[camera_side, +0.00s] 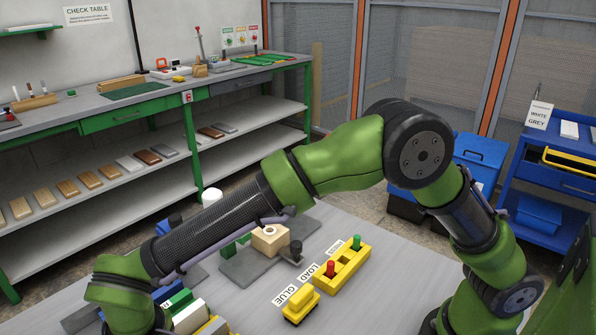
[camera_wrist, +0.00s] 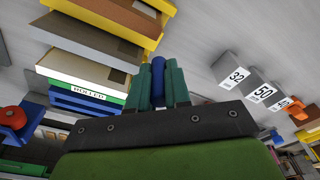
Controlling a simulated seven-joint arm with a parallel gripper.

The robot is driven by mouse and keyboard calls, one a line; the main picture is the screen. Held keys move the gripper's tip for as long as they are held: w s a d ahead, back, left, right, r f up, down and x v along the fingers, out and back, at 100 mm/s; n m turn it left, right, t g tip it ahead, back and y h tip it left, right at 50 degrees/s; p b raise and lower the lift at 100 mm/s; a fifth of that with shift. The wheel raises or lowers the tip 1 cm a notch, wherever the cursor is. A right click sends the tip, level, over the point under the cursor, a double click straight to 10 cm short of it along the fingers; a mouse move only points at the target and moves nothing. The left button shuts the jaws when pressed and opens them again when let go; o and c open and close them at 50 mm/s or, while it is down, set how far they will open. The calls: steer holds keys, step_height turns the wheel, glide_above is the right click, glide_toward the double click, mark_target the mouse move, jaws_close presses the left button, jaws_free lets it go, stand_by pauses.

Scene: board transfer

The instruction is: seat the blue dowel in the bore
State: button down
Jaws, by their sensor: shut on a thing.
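The blue dowel (camera_wrist: 158,78) stands between the two teal fingers of my gripper (camera_wrist: 159,84) in the wrist view. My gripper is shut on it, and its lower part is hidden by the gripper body. In the side view my arm reaches to the lower left, and neither the gripper nor the dowel can be made out there. A light wooden block (camera_side: 266,244) with a round opening on top, which looks like the bore, sits on a grey plate (camera_side: 240,271) in the side view. The dowel is apart from this block.
A yellow holder (camera_side: 342,272) with red and green pegs stands right of the plate, with a yellow block (camera_side: 300,305) in front.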

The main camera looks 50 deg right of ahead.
steer(key=w+d+r+m, duration=0.2)
steer(key=d+r+m, duration=0.1)
steer(key=d, duration=1)
steer(key=w+d+r+m, duration=0.1)
steer(key=d+r+m, duration=0.15)
steer(key=d, duration=1.15)
steer(key=w+d+r+m, duration=0.2)
steer(key=d+r, duration=0.2)
steer(key=d, duration=0.9)
steer(key=s+a+f+n, duration=0.2)
steer(key=a+f+n, duration=0.15)
steer(key=a, duration=1.05)
steer(key=s+a+f+n, duration=0.1)
steer(key=a+f+n, duration=0.25)
steer(key=a, duration=1.15)
steer(key=s+a+f+n, duration=0.2)
steer(key=a+n, duration=0.2)
steer(key=a, duration=1)
steer(key=shift+w+f, duration=0.1)
steer(key=shift+f, duration=4.7)
steer(key=shift+f, duration=0.1)
steer(key=c, duration=1.5)
jaws_free()
steer(key=shift+f, duration=0.1)
steer(key=shift+o, duration=0.7)
